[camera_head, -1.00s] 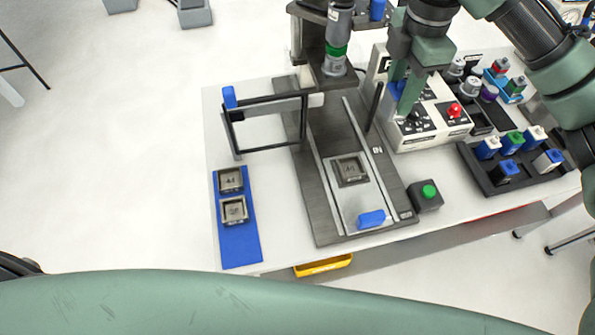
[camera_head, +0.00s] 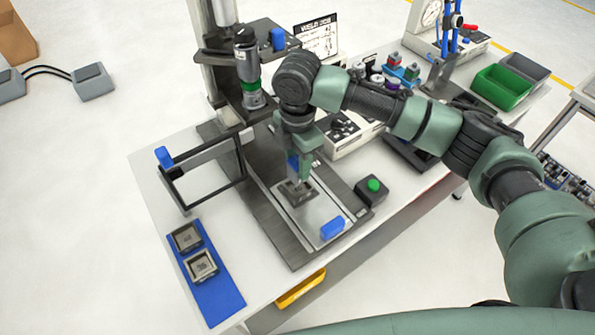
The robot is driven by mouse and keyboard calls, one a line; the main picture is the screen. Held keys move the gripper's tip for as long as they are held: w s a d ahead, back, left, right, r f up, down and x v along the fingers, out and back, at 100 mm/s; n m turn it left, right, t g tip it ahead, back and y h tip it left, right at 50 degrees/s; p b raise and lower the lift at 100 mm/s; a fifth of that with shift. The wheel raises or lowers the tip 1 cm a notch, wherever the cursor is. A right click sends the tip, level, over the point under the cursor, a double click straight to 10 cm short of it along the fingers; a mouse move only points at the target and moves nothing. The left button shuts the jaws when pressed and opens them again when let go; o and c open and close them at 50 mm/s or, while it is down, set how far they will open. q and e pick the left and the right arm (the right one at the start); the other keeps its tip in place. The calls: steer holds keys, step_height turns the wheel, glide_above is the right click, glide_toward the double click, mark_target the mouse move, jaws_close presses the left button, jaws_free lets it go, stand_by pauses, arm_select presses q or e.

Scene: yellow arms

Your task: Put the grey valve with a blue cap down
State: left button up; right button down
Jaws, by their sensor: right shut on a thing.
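My right gripper (camera_head: 301,168) points down over the press fixture, its fingers shut on the grey valve with a blue cap. The cap (camera_head: 293,161) shows as a blue patch between the fingers; most of the valve is hidden by the gripper. Right below is a dark square nest (camera_head: 296,195) on the light sliding plate (camera_head: 312,217). The valve's lower end appears at or just above this nest; I cannot tell whether it touches. My left gripper is not in view.
The press head with a green ring (camera_head: 250,85) stands close left of my right arm. A black frame (camera_head: 205,175), a blue tray (camera_head: 219,295) with two square nests, a blue block (camera_head: 332,228) and a green button box (camera_head: 372,190) surround the fixture.

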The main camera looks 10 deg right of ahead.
steer(key=shift+f+p, duration=0.4)
steer(key=shift+f, duration=2)
steer(key=shift+f, duration=0.1)
steer(key=c, duration=0.9)
jaws_free()
steer(key=shift+r, duration=0.5)
step_height(320, 180, up, 11)
steer(key=b, duration=0.2)
steer(key=shift+r+b, duration=0.15)
steer(key=shift+b, duration=0.25)
